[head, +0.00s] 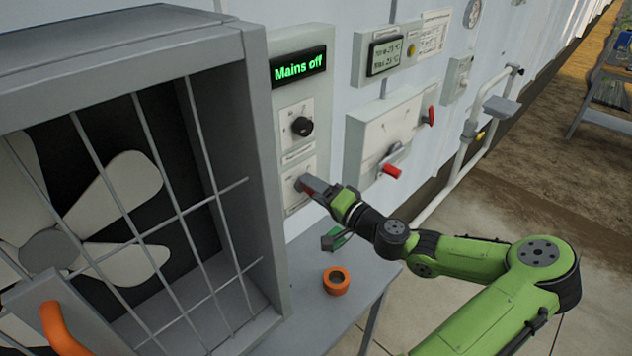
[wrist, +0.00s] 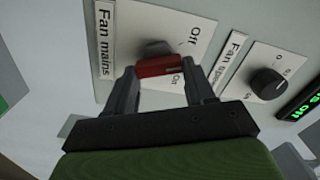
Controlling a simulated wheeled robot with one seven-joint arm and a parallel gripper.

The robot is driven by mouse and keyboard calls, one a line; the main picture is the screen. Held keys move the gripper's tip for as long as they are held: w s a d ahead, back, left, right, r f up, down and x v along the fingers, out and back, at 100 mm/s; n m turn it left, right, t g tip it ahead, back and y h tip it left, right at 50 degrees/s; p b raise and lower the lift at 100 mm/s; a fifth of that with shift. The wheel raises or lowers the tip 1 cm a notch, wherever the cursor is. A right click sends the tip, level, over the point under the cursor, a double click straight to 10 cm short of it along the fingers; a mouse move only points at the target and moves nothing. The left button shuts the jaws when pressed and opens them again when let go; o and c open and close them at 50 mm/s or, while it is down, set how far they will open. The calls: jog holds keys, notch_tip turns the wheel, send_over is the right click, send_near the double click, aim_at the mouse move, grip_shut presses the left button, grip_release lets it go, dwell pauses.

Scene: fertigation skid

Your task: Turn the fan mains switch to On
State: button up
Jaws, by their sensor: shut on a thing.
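The display (head: 298,67) at the top of the panel reads "Mains off" in green.
The black fan speed knob (wrist: 267,82) sits close beside the switch. The caged fan (head: 100,200) stands left of the panel. An orange ring (head: 336,281) lies on the grey shelf (head: 375,278) below. Another box with red handles (head: 392,171) is to the right.

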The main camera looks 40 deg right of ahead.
jog(key=shift+f+m+p, duration=0.15)
jog(key=shift+m+p, duration=2.65)
jog(key=shift+m, duration=0.5)
jog(key=shift+f+m+p, duration=0.15)
jog(key=shift+m+p, duration=2.65)
jog(key=shift+m, duration=0.5)
jog(key=shift+a, duration=0.1)
jog(key=o, duration=1)
jog(key=shift+o, duration=0.2)
jog(key=shift+s, duration=0.1)
